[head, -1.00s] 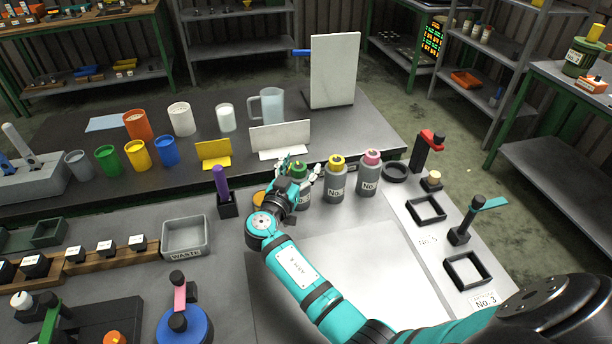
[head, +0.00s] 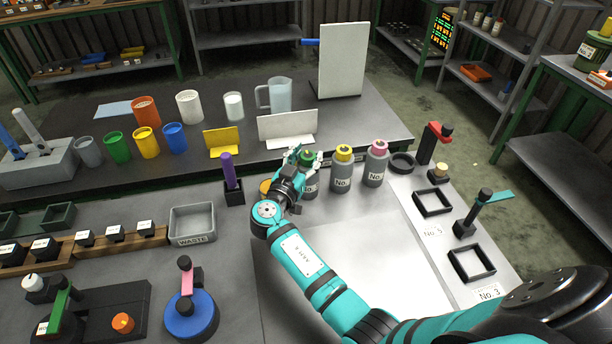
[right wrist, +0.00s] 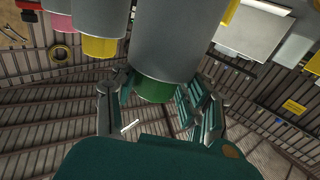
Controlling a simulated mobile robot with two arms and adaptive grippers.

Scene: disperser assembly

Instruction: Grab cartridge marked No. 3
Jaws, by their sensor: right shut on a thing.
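A grey cartridge with a green cap (head: 311,190) stands at the left of a row of three; my right gripper (head: 306,158) is shut on it near the cap. In the right wrist view its green cap (right wrist: 155,90) and grey body (right wrist: 178,40) sit between the fingers. To its right stand a yellow-capped cartridge (head: 341,176) and a pink-capped cartridge (head: 375,170), both upright and apart from the gripper. Labels beginning "No." show, but I cannot read their numbers; the green-capped one's label is mostly hidden by my arm. My left gripper is not in view.
A purple-handled tool in a black holder (head: 233,197) and the grey waste bin (head: 193,223) stand left of my arm. A black ring (head: 402,163) and a red-topped black stand (head: 429,145) are at the right. The pale panel (head: 370,245) before the cartridges is largely bare.

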